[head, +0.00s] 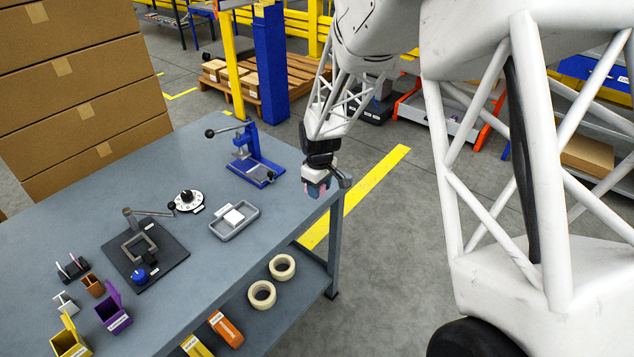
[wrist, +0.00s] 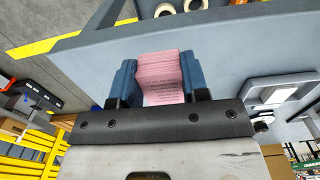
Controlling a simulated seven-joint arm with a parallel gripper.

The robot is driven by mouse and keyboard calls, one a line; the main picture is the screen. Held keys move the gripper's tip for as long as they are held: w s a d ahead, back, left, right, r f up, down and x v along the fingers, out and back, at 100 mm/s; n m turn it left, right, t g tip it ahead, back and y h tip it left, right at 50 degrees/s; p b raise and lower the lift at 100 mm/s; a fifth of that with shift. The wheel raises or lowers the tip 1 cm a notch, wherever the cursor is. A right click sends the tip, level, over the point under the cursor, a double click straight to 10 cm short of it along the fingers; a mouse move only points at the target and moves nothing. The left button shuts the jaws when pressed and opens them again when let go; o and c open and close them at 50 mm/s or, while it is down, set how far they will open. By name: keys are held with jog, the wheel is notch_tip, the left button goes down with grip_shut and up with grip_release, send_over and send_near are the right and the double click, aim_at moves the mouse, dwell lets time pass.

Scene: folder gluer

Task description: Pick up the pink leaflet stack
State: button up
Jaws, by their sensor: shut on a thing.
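The pink leaflet stack (wrist: 162,78) shows in the wrist view between the two blue fingers, with small printed text on its face. My gripper (wrist: 160,85) is shut on it, with a finger pressed to each side. In the head view my gripper (head: 318,188) is at the right edge of the grey table (head: 205,268), near its far right corner. Only a small bit of pink shows there between the fingers. I cannot tell from these views whether the stack touches the tabletop.
A blue hand press (head: 258,170) stands left of my gripper. A grey tray with a white block (head: 234,217), a dial (head: 188,201) and a black-based fixture (head: 145,250) stand further left. Tape rolls (head: 262,294) lie on the lower shelf. Tall cartons (head: 75,90) stand behind.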

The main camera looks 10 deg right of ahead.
jog(key=shift+s, duration=0.3)
dwell(0.5)
jog(key=w+a, duration=0.2)
jog(key=w+a+r, duration=0.1)
jog(key=w+a, duration=0.1)
jog(key=w, duration=0.1)
jog(key=w+a, duration=0.2)
jog(key=a, duration=0.1)
jog(key=shift+w+r, duration=0.15)
jog(key=shift+w, duration=0.2)
jog(key=r, duration=0.2)
send_over(263, 175)
jog(key=shift+w+f, duration=0.1)
jog(key=shift+f, duration=0.1)
jog(key=shift+f, duration=0.2)
jog(key=shift+f, duration=2.75)
